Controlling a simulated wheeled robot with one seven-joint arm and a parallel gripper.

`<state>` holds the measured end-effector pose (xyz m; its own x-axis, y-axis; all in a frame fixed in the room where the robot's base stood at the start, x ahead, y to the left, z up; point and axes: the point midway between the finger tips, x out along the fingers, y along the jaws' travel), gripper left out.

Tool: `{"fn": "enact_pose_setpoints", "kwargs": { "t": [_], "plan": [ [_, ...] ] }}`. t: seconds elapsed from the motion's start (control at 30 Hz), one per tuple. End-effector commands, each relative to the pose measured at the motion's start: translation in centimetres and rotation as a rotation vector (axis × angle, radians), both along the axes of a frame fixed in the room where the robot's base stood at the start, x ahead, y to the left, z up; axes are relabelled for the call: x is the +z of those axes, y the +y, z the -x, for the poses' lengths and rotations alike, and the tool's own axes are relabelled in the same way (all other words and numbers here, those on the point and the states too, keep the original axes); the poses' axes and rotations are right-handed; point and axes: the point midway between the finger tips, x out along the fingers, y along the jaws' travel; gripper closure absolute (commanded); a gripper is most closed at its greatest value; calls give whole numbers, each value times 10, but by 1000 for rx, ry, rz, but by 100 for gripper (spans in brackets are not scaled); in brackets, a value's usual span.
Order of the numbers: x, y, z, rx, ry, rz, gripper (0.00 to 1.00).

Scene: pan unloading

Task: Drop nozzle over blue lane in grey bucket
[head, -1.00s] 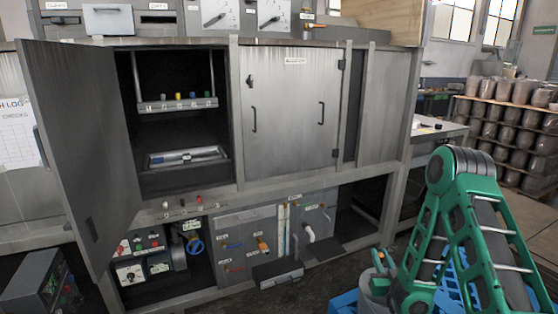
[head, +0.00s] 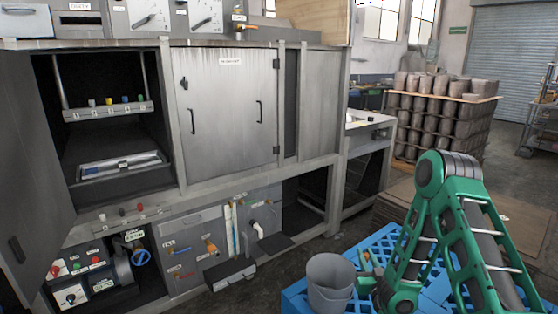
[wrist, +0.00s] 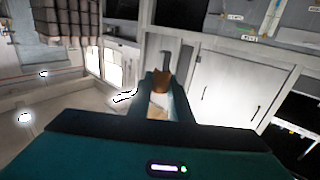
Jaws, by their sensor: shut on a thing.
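In the head view the grey bucket (head: 329,268) stands on a blue slatted pallet (head: 400,246) at the lower middle. Inside the open cabinet, a rack (head: 110,112) carries a row of small coloured pieces, among them a yellow one (head: 92,102), a blue one (head: 125,99) and a green one (head: 140,98). My gripper (head: 366,262) is just right of the bucket, partly hidden by my green arm. In the wrist view my gripper (wrist: 160,92) is shut on a small orange-brown piece, likely the nozzle (wrist: 160,80). The bucket's inside is mostly hidden.
The open cabinet door (head: 30,180) stands at the far left. Below are panels with valves and knobs, and a dark box (head: 230,272) juts out near the floor. A pallet of stacked pots (head: 435,115) stands behind. Open floor lies between the cabinets and the blue pallet.

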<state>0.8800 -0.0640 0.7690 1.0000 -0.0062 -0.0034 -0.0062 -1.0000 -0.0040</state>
Motion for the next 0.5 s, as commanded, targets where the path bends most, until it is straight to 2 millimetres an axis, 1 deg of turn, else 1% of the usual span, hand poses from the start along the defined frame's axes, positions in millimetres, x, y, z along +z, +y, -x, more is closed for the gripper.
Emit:
{"fn": "enact_pose_setpoints", "kwargs": {
  "t": [0.17,0.2,0.3,0.4,0.5],
  "plan": [
    [-41,10,-56,3,2,-3,100],
    [-51,13,-70,7,3,-4,100],
    [-73,23,-104,27,2,-3,100],
    [-89,36,-133,54,0,-1,100],
    [-100,48,-154,80,-2,1,100]
  ]
}}
